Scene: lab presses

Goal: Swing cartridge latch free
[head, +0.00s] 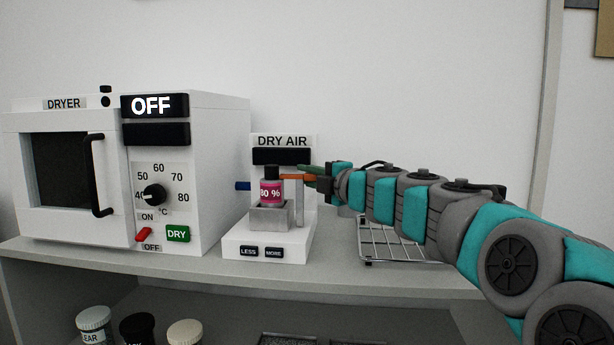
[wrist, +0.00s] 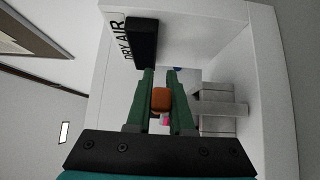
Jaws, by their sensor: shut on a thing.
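The latch (head: 291,177) is an orange bar at the top of a pale upright post, beside the cartridge in the head view. The cartridge (head: 270,192) has a dark cap and a pink label reading "80 %", and stands upright in a grey holder (head: 269,217) on the DRY AIR unit (head: 266,246). My gripper (head: 308,172) comes in from the right, its green fingers shut on the latch. In the wrist view the orange latch end (wrist: 161,100) sits between the two fingers, with a bit of pink beyond it. The fingers partly hide the latch in the head view.
A white dryer (head: 222,150) showing OFF stands left of the unit, with a dial, a red switch and a green DRY button. A wire rack (head: 385,262) lies under my arm on the shelf (head: 335,277). Several jars stand on the lower level.

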